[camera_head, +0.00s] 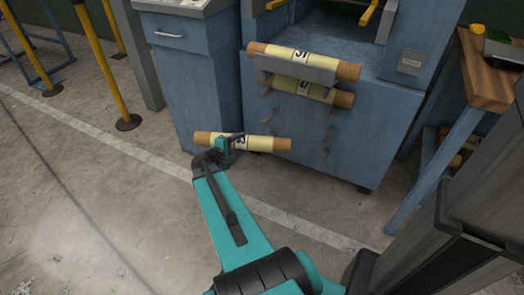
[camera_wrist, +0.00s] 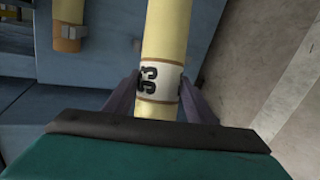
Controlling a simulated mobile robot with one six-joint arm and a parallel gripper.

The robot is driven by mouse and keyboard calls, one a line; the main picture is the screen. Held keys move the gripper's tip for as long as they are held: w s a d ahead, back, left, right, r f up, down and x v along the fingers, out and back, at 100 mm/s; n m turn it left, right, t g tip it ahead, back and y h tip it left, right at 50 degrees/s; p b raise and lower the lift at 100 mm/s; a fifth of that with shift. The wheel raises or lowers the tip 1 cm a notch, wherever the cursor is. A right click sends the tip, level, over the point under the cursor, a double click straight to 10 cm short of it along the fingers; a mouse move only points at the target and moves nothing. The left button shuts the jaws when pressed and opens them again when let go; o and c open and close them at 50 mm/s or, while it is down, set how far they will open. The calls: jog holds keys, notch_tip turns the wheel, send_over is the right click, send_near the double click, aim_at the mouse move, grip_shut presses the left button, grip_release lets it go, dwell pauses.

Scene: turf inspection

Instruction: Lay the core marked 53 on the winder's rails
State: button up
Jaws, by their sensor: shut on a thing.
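The core marked 53 (camera_wrist: 163,30) is a pale yellow tube with a white label band, seen close in the wrist view. My gripper (camera_wrist: 160,88) is shut on it, one finger on each side of the label. In the head view the core (camera_head: 268,144) lies roughly level, with brown ends, in front of the blue machine's lower front. My gripper (camera_head: 234,143) holds it near its middle. The blue machine (camera_head: 285,130) looks like the winder. Two yellow bars (camera_head: 369,13) at its top edge may be its rails; they are partly cut off by the frame.
Two other cores, an upper one (camera_head: 340,70) and a lower one (camera_head: 312,91), rest in holders on the machine's front, above the held core. Empty hooks show below them. Yellow posts (camera_head: 107,60) stand at left, a wooden-topped bench (camera_head: 487,75) at right. The floor in front is clear.

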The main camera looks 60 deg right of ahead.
jog(key=w+a+r+n+t+y, duration=0.1)
jog(key=w+a+r+n+t, duration=0.3)
jog(key=w+a, duration=0.45)
jog(key=w+a+r+n+t+y, duration=0.2)
jog(key=w+a+r+t, duration=0.1)
jog(key=w+a+r, duration=0.45)
jog(key=w+a+r+n+t+y, duration=0.1)
jog(key=w+a+r+n+t, duration=0.25)
jog(key=w+a, duration=0.55)
jog(key=w+a+r+n+t+y, duration=0.1)
jog(key=w+a+r+n+y, duration=0.2)
jog(key=a+r, duration=0.4)
jog(key=w+a+r+n+t+y, duration=0.1)
jog(key=w+a+r+n+y, duration=0.1)
jog(key=a+r, duration=0.5)
jog(key=w+a+r+n+t+y, duration=0.1)
jog(key=w+a+r+n+y, duration=0.2)
jog(key=a, duration=1.1)
notch_tip(320, 180, up, 4)
jog(key=shift+w+a+f+n+y, duration=0.1)
jog(key=shift+w+a+n+y, duration=0.3)
jog(key=shift+y, duration=0.5)
jog(key=shift+a+t, duration=0.15)
jog(key=shift+t, duration=0.1)
